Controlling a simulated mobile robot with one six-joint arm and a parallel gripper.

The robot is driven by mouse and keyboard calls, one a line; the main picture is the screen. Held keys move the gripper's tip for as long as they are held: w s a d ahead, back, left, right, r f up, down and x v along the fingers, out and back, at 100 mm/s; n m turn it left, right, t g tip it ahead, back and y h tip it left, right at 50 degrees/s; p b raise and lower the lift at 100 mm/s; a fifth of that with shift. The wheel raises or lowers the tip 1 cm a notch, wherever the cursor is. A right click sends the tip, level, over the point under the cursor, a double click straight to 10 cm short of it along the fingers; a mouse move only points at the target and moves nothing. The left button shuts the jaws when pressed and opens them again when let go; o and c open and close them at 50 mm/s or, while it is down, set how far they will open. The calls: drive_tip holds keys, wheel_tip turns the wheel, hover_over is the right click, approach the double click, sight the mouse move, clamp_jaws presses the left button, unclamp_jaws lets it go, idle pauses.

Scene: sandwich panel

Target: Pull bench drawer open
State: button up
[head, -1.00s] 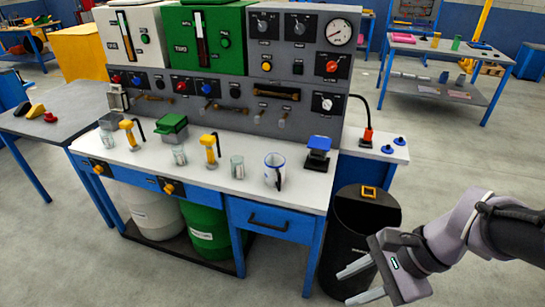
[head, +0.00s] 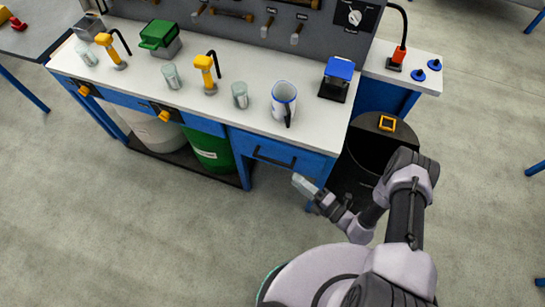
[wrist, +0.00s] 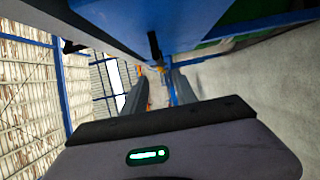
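The bench drawer (head: 290,154) is a blue front at the right end of the white-topped bench, with a dark bar handle (head: 274,158). It looks shut. My gripper (head: 299,181) is low in front of the drawer, just right of and below the handle in the head view. In the wrist view the two dark fingers of my gripper (wrist: 160,77) stand apart with a gap between them. The blue drawer front (wrist: 115,18) fills the top there, and the dark handle (wrist: 154,45) shows end-on just above the gap. I cannot tell if the fingers touch it.
A black bin (head: 375,145) stands close to the right of my gripper. A green drum (head: 209,150) stands under the bench. The floor in front is clear.

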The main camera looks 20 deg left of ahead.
sight(273, 160)
drive_tip(key=b+x, duration=0.2)
drive_tip(key=x, duration=1)
drive_tip(key=shift+w+a+b, duration=0.1)
drive_tip(key=shift+a+b, duration=0.1)
drive_tip(key=shift+b, duration=0.15)
drive_tip(key=shift+c, duration=0.2)
clamp_jaws()
idle(0.4)
